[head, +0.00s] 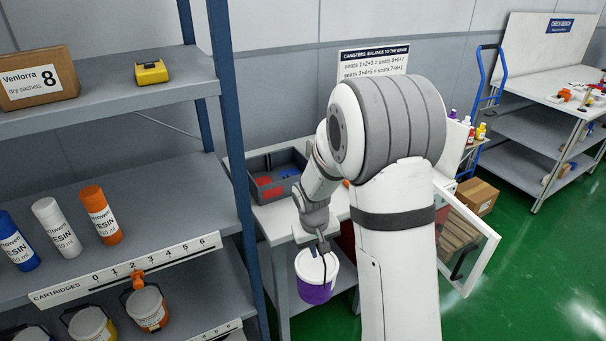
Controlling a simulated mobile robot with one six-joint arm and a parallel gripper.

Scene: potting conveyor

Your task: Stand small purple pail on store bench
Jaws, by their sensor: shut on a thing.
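The small purple pail (316,286) has a white upper part and a purple lower part, and it hangs upright from my gripper in the head view. My gripper (323,248) is shut on the pail, at its handle. The pail is in front of a light-topped bench (272,218) that stands behind the shelf rack. I cannot tell whether this is the store bench. My arm hides much of the bench's right part.
A shelf rack (150,195) at left holds a box (37,78), resin cartridges (103,214) and several pails, including one with an orange band (147,308). A grey bin (277,172) sits on the bench. The check bench (530,92) stands far right.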

